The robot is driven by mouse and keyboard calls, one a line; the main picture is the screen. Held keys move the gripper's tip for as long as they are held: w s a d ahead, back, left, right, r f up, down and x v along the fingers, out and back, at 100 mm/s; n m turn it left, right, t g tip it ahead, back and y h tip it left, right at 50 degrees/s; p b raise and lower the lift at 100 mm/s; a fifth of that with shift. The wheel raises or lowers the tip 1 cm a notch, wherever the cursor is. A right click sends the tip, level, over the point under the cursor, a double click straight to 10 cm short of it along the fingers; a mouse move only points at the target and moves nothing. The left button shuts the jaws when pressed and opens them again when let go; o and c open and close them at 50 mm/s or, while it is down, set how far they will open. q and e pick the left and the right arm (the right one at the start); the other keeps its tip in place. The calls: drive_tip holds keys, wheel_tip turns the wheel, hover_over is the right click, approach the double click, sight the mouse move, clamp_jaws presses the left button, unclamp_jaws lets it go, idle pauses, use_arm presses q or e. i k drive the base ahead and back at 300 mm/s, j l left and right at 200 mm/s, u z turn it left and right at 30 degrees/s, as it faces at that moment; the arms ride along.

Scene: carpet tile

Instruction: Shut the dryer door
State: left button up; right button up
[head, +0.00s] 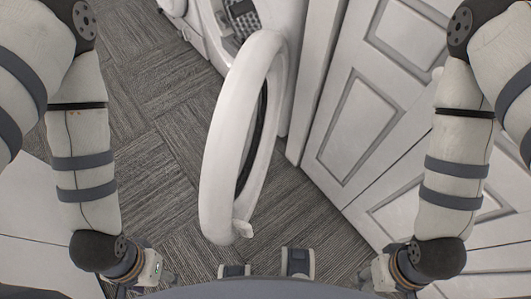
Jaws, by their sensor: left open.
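The dryer door (222,150) is a round white ring with a dark inner side. It stands swung open from the white dryer (277,60), whose front shows at the top, partly hidden behind the door. A small white latch piece (243,229) sits at the door's lower edge. My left gripper (150,270) is low at the left, open and apart from the door; its fingertips are mostly hidden. My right gripper (378,275) is low at the right, apart from the door. Its fingers are hidden, so I cannot tell their state.
White panelled doors (365,110) stand to the right of the dryer. Grey carpet tile (150,150) lies free to the left of the dryer door. A white surface (35,215) shows at the lower left. Another white appliance edge (185,20) is at the top.

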sight(242, 134)
drive_tip(key=k+l+u, duration=0.15)
drive_tip(key=l+u, duration=0.15)
drive_tip(key=k+l+u, duration=0.45)
drive_tip(key=k+l, duration=0.45)
drive_tip(key=k, duration=0.15)
